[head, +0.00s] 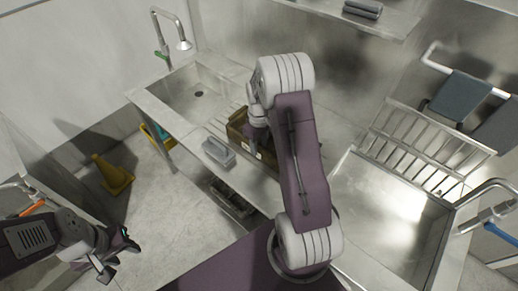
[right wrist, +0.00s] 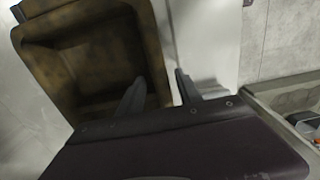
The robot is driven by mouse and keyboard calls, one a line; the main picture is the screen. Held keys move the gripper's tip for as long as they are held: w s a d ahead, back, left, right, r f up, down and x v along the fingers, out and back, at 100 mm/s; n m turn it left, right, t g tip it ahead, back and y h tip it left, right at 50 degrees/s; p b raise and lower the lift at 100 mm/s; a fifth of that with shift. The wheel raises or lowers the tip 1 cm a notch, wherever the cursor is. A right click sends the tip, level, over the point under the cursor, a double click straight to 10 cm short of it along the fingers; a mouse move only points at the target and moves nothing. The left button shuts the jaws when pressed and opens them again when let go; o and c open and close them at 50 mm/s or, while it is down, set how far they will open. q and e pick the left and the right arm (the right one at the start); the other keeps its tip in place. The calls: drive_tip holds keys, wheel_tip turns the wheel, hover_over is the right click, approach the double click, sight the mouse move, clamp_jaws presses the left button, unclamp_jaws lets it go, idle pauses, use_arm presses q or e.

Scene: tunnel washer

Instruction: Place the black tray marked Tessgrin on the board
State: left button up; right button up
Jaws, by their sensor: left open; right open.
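A dark brown, mottled, open tray or bin (head: 237,124) stands on the steel counter, partly hidden behind my right arm. I read no Tessgrin mark on it, and I cannot tell whether it is the black tray. In the right wrist view this bin (right wrist: 85,50) fills the upper left. My right gripper (right wrist: 158,92) is open, with one finger over the bin's inside and the other just outside its right wall. The right gripper (head: 257,140) also shows at the bin in the head view. My left gripper (head: 118,257) is open and empty, low at the left. I cannot pick out the board with certainty.
A grey block-like object (head: 218,153) sits at the counter's front edge. A sink (head: 185,100) with a tap is at the left, a slatted rack (head: 425,145) at the right. A yellow cone (head: 112,175) stands on the floor. A low shelf (head: 232,200) holds items.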

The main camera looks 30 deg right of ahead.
wheel_tip(320, 180, up, 10)
drive_tip(key=s+a+f+m+t, duration=0.1)
drive_tip(key=s+a+f+m, duration=0.1)
drive_tip(key=s+a, duration=1.2)
drive_tip(key=shift+s+a+f+m, duration=0.25)
drive_tip(key=shift+s+f+m, duration=0.15)
drive_tip(key=shift+m, duration=0.3)
